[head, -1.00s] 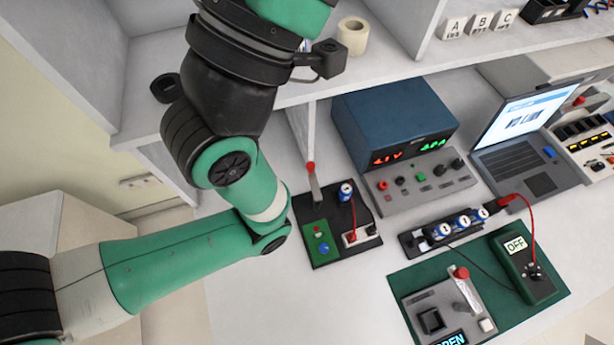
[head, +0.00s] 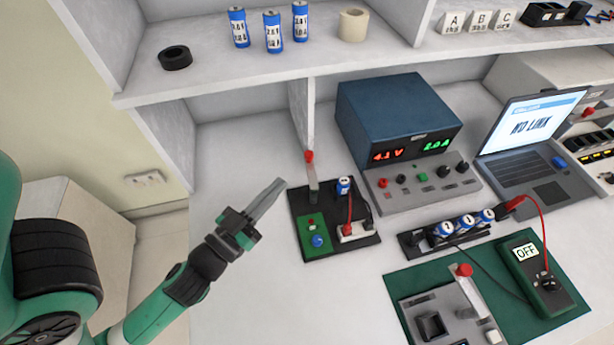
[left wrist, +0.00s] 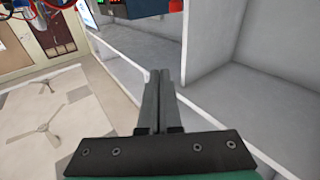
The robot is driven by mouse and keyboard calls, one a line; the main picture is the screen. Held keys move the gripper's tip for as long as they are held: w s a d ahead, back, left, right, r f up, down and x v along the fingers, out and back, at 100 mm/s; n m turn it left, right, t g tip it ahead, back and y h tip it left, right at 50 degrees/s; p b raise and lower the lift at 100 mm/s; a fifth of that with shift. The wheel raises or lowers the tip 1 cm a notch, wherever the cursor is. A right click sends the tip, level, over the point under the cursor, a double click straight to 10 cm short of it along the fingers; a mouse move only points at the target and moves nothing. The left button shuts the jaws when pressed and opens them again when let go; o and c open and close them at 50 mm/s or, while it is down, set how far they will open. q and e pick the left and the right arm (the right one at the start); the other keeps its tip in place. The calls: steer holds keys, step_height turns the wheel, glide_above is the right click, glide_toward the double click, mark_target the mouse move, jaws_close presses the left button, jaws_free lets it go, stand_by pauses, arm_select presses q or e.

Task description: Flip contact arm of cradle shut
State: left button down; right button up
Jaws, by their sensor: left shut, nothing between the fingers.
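A black base board (head: 362,243) lies on the bench, with a blue cell (head: 344,187) standing in it. A grey contact arm with a red knob (head: 309,157) stands raised at its back left; I take this board for the cradle. My left gripper (head: 281,183) is shut and empty, just left of the board, its fingers pointing toward the arm without visible contact. In the left wrist view the shut fingers (left wrist: 160,76) show side by side with nothing between them. My right gripper is out of view.
A grey fixture (head: 415,313) with another red-knobbed lever (head: 464,270) sits on a green mat (head: 398,279), beside a meter (head: 535,283) reading OFF. A blue power supply (head: 400,115) stands behind. The bench at front left is clear.

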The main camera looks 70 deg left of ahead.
arm_select(q)
steer(key=s+f+g, duration=0.2)
steer(key=s+f, duration=0.1)
steer(key=f, duration=0.2)
steer(key=shift+s+a+b, duration=0.3)
steer(key=shift+a+b, duration=0.05)
steer(key=shift+b, duration=0.05)
steer(key=shift+f, duration=0.1)
steer(key=p, duration=0.5)
glide_toward(307, 159)
steer(key=x, duration=0.5)
steer(key=shift+w+a, duration=0.2)
steer(key=shift+a, duration=0.05)
steer(key=shift+w+a, duration=0.35)
steer(key=shift+w, duration=0.2)
steer(key=shift+d, duration=0.15)
